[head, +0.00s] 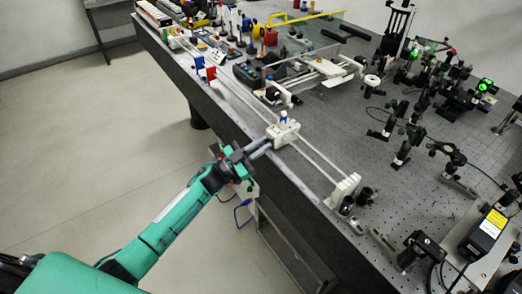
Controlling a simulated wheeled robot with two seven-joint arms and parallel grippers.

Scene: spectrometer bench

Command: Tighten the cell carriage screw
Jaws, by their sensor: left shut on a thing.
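The white cell carriage (284,135) sits on the pair of pale rails (318,158) along the near edge of the bench. A small blue-topped piece stands upright on it. My left gripper (262,149) reaches in from the left at the carriage's near side, its fingers shut at the carriage's edge. The carriage screw is hidden between the fingers and too small to make out. I cannot tell whether it is turned in. My right gripper is not in view.
A white end block (343,190) holds the rails at the near right, with black posts (365,196) beside it. Red and blue blocks (205,68) stand at the far end. Optics mounts crowd the right side of the perforated bench (345,125). The floor (100,130) at left is clear.

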